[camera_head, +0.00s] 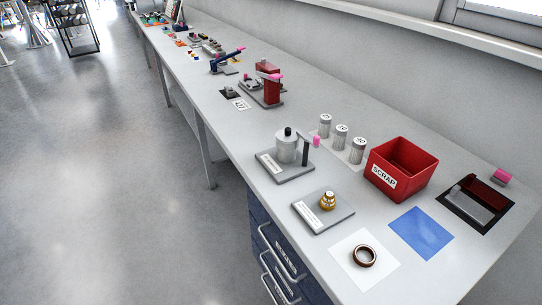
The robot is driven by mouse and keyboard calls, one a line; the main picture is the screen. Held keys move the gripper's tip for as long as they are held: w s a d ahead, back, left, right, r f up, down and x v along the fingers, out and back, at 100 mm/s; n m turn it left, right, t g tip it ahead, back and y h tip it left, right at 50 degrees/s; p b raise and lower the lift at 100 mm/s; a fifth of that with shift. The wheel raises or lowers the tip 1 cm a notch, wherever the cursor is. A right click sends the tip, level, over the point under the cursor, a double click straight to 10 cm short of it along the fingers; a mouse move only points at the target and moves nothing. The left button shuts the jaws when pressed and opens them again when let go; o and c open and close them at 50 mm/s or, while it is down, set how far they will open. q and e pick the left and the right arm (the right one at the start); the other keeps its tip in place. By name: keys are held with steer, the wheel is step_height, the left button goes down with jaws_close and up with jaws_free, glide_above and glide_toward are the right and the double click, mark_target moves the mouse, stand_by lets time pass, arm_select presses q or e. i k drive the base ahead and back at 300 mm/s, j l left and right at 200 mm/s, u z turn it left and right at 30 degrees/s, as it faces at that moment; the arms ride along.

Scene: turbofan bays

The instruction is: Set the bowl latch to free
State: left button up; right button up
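A grey metal cylinder with a black top knob (287,146) stands on a grey base plate (284,167) on the bench; it looks like the bowl unit. Beside it on the right is a dark upright post (305,152) with a lever ending in a pink tip (316,141). This lever may be the bowl latch; its setting cannot be read at this size. The base plate has a small white label, too small to read. Neither of my grippers is in view.
Nearby are several grey canisters (341,136), a red SCRAP bin (402,167), a brass part on a plate (328,200), a brown ring (363,256), a blue mat (421,233) and a black tray (474,204). A red press (268,84) stands farther back.

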mark_target(315, 143)
steer(key=i+j+z, duration=0.45)
steer(key=z, duration=0.2)
steer(key=i+j+z, duration=0.1)
steer(key=j+z, duration=0.25)
steer(key=j, duration=0.15)
